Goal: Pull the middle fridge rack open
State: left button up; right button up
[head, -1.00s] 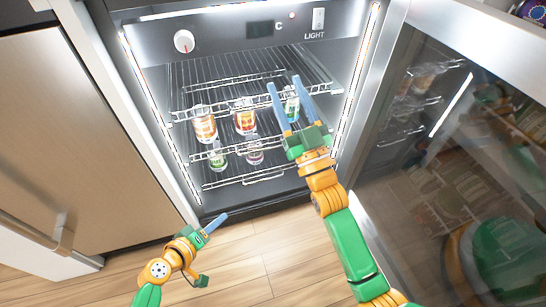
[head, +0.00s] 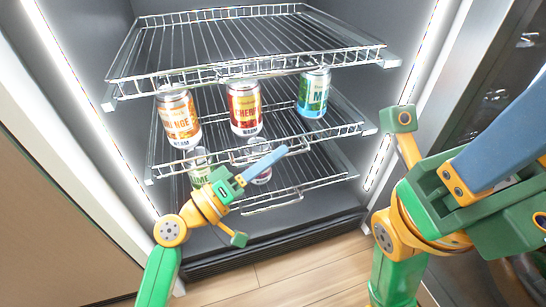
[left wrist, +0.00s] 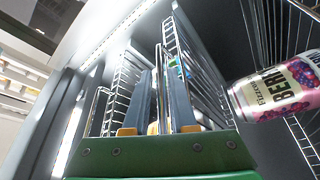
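The middle fridge rack (head: 340,130) is a wire shelf bearing an orange can (head: 179,118), a cherry can (head: 244,108) and a blue-green can (head: 313,94). Its front has a wire handle (head: 240,157). My left gripper (head: 282,151) is at this handle, its fingers pointing right across it. In the left wrist view the two fingers (left wrist: 162,80) stand apart with a wire bar between them; contact cannot be told. My right gripper (head: 500,150) is at the right, close to the head camera and partly cut off; its finger gap is not clear.
An empty top rack (head: 250,72) sits above. The bottom rack (head: 300,188) holds a lime can (head: 199,168) and a berry can, which shows large in the left wrist view (left wrist: 280,88). The open fridge door is at the right. Wooden floor (head: 300,275) is clear below.

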pick_arm(q)
jog(key=shift+w, duration=0.1)
grip_shut()
dwell(1.3)
